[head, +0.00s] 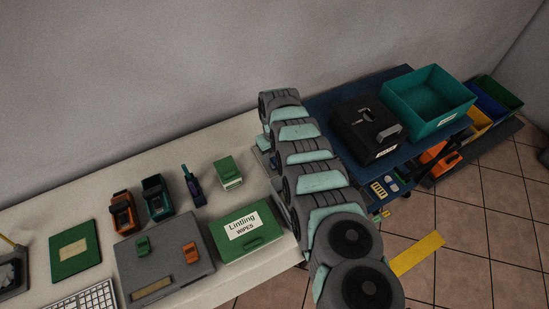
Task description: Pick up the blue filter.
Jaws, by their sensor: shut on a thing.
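I cannot make out a blue filter for certain in the head view. My arm runs from the bottom centre up to the far edge of the bench, and it covers part of the bench and cart. My gripper's fingers do not show, so what they hold is hidden.
The pale bench (55,220) holds a green wipes box (262,243), a grey case (137,266), an orange device (123,211) and a teal device (157,198). Right of my arm, a dark blue cart (328,98) carries a black case (352,130) and a teal bin (425,108).

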